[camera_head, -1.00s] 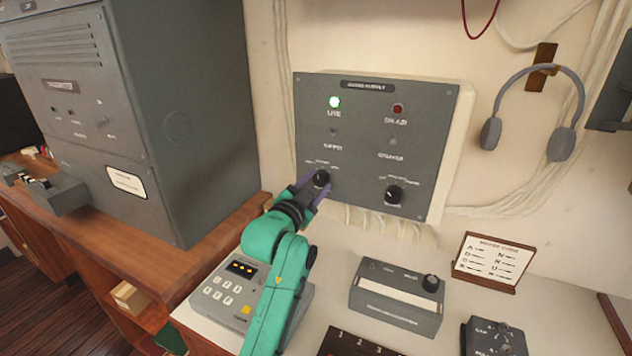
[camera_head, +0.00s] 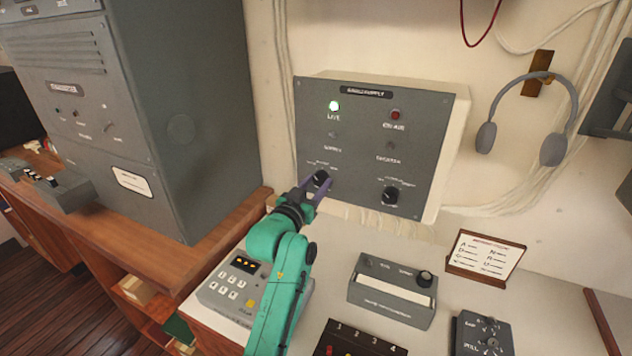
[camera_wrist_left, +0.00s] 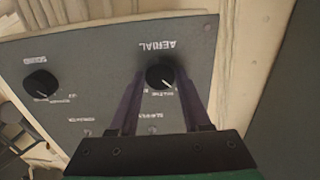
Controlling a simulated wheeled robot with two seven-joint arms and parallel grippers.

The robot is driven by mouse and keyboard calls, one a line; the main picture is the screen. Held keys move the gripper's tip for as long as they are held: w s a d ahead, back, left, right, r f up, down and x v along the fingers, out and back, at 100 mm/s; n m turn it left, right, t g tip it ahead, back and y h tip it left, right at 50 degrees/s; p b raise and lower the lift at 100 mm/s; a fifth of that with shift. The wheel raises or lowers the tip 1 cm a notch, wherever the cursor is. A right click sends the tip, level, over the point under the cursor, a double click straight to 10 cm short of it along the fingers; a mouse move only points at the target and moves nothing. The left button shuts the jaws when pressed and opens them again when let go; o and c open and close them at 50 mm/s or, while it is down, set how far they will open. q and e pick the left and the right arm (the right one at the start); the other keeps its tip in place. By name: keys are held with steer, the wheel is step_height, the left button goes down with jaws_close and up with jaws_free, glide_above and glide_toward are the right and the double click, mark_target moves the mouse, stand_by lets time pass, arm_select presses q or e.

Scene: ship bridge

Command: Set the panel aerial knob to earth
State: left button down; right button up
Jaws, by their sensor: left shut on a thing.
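The grey wall panel (camera_head: 362,125) carries a green lit lamp, a red lamp and two black knobs. The aerial knob (camera_head: 321,177) is the lower left one. In the left wrist view the panel is upside down, and the word AERIAL shows beside the knob (camera_wrist_left: 160,75). My left gripper (camera_head: 317,184) is at the aerial knob, with its purple fingers on either side of it. The left wrist view shows the gripper (camera_wrist_left: 161,83) shut on this knob. The small position labels are too blurred to read surely. My right gripper is not in view.
A second black knob (camera_head: 390,196) sits lower right on the panel. Below are a keypad box (camera_head: 231,287), a grey box with a knob (camera_head: 392,290) and a morse code card (camera_head: 485,257). A headset (camera_head: 557,100) hangs at right; a large grey cabinet (camera_head: 190,130) stands at left.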

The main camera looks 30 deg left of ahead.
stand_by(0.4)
arm_select(q)
steer(key=shift+c, duration=1.8)
jaws_free()
steer(key=s+p, duration=0.2)
steer(key=s, duration=1.2)
steer(key=shift+s+d, duration=0.25)
steer(key=shift+d, duration=0.2)
